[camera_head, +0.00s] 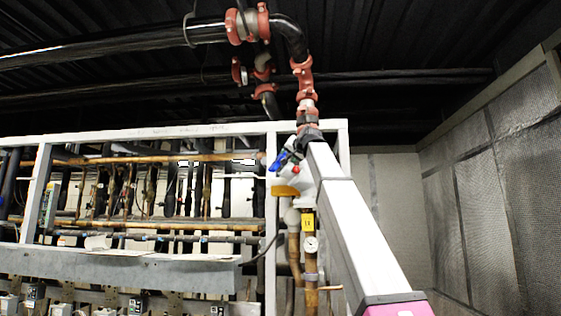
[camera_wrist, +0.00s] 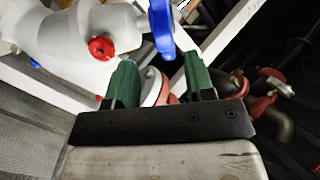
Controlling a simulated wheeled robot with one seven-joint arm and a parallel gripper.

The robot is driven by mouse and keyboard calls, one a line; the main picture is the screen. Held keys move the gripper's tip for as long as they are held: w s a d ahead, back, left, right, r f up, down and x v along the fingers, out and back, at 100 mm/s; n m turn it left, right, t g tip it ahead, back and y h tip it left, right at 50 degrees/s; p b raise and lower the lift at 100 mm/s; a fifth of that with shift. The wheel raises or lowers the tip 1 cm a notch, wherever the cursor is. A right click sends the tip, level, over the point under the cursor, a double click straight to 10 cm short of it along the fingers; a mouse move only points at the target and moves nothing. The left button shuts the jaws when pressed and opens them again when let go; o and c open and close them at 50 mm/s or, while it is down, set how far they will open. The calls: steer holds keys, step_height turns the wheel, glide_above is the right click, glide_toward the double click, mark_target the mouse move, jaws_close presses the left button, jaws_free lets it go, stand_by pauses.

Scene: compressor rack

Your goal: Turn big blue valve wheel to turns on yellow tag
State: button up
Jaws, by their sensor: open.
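The blue valve wheel (camera_head: 279,161) shows in the head view just left of my arm, on a white valve body. In the wrist view the blue wheel (camera_wrist: 161,28) is seen nearly edge-on, its lower end close to the gap between my fingertips. My gripper (camera_wrist: 162,70) has two green fingers, spread apart with nothing held. I cannot tell whether a finger touches the wheel. A yellow tag (camera_head: 308,222) hangs below on the pipe; its dark marking is too small to read surely.
A small red knob (camera_wrist: 101,48) sticks out of the white valve body, left of my fingers. A round gauge (camera_head: 311,244) sits below the tag. A white frame post (camera_head: 271,230) stands close at left. Red-coupled black pipes (camera_head: 303,80) rise above.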

mark_target(280, 159)
steer(key=shift+t, duration=0.8)
steer(key=x, duration=0.9)
steer(key=shift+a+f, duration=0.15)
steer(key=shift+a, duration=0.1)
jaws_close()
